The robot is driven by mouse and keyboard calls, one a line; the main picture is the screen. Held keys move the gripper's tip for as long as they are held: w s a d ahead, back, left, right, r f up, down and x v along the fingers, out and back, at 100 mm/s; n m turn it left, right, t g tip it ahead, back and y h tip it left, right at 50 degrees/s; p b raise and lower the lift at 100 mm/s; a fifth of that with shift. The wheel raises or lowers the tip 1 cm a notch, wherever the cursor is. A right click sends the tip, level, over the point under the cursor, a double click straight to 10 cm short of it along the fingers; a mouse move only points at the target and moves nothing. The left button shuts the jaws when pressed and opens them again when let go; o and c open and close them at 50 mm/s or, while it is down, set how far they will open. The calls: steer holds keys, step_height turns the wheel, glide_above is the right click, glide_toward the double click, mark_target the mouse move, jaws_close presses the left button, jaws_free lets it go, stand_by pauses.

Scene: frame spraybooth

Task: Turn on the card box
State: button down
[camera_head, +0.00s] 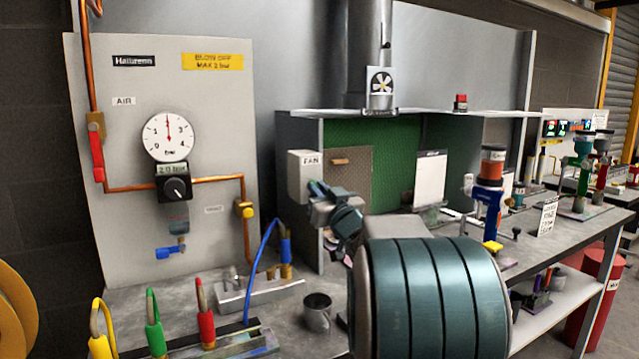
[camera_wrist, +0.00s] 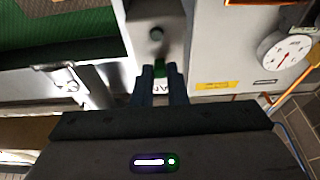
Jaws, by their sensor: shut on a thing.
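A pale grey box labelled FAN (camera_head: 306,178) is fixed at the left front edge of the booth. In the wrist view, its face (camera_wrist: 139,40) appears upside down, with a round dark knob or button (camera_wrist: 156,34). My gripper (camera_head: 316,188) is at the box's lower front; its two fingers also show in the wrist view (camera_wrist: 160,72). They are close together around a small green piece (camera_wrist: 160,67) in front of the box face. I cannot tell whether this piece is part of the box. The fingers partly hide the FAN label. No label reading card box is visible.
A gauge panel (camera_head: 210,93) with copper pipes stands to the left. On the bench are colored-handled tools (camera_head: 153,325), a metal cup (camera_head: 317,312) and a blue hose (camera_head: 262,262). The booth (camera_head: 390,148) has a green back wall. My arm hides part of the bench.

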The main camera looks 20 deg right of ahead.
mark_target(313, 180)
steer(key=shift+r+g+p, duration=0.95)
steer(key=shift+g+p, duration=0.45)
steer(key=shift+p, duration=2.65)
steer(key=r+g+p, duration=0.1)
steer(key=g+p, duration=0.2)
steer(key=p, duration=1.1)
steer(key=shift+r+g, duration=0.2)
steer(key=shift+g, duration=0.1)
steer(key=g+p, duration=0.1)
steer(key=p, duration=0.2)
steer(key=g+p, duration=0.1)
steer(key=p, duration=0.2)
steer(key=shift+w+r, duration=0.2)
steer(key=shift+w+g+p, duration=0.15)
steer(key=shift+g+p, duration=0.65)
steer(key=shift+p, duration=1.05)
steer(key=c, duration=1.4)
jaws_free()
steer(key=shift+c, duration=0.2)
steer(key=v, duration=1.3)
steer(key=shift+s+a+r, duration=0.25)
steer(key=shift+s, duration=0.05)
